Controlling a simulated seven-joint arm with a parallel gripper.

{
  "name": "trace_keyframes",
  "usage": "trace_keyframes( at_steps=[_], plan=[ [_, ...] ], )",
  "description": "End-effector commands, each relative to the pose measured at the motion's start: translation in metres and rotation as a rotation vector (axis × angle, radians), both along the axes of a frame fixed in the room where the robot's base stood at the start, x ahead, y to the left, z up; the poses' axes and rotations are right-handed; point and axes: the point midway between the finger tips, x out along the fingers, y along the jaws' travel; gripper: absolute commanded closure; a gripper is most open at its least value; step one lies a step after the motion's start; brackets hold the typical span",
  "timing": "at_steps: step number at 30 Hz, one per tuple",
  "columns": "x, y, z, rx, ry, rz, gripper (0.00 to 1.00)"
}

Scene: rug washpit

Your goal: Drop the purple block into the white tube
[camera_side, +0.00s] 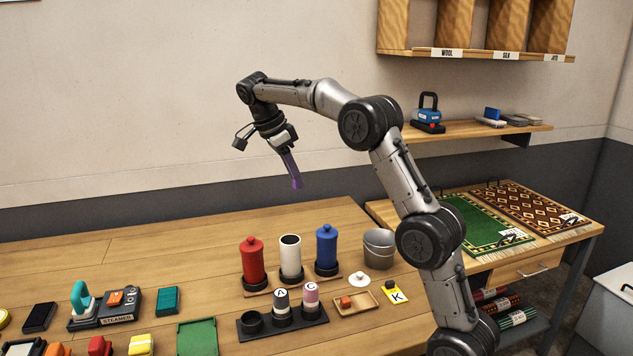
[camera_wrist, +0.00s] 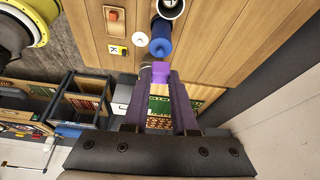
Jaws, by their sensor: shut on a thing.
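The purple block (camera_wrist: 160,73) is pinched between the fingertips of my gripper (camera_wrist: 160,80) in the wrist view. In the side view the block (camera_side: 297,183) shows at the lower end of my gripper (camera_side: 291,168), held high above the table. The white tube (camera_side: 290,262) stands upright in the middle of a row of three, its dark mouth open at the top. It lies below and apart from the block. Its open rim also shows at the top edge of the wrist view (camera_wrist: 171,7), partly cut off.
A red lidded canister (camera_side: 253,262) and a blue lidded canister (camera_side: 326,249) flank the white tube. A metal bucket (camera_side: 379,249) stands to the right. A white lid (camera_side: 359,279), a black rack (camera_side: 283,320) and a small tray (camera_side: 355,303) lie in front.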

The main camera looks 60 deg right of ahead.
Motion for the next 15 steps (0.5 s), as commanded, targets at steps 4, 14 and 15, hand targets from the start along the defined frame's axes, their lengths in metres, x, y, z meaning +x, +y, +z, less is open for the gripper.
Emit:
trace_keyframes(
  at_steps=[4,14,15],
  plan=[
    [0.019,-0.008,-0.020,0.001,0.002,-0.005,1.00],
    [0.022,-0.011,-0.050,0.000,0.002,-0.008,1.00],
    [0.022,-0.011,-0.055,0.000,0.002,-0.008,1.00]
  ],
)
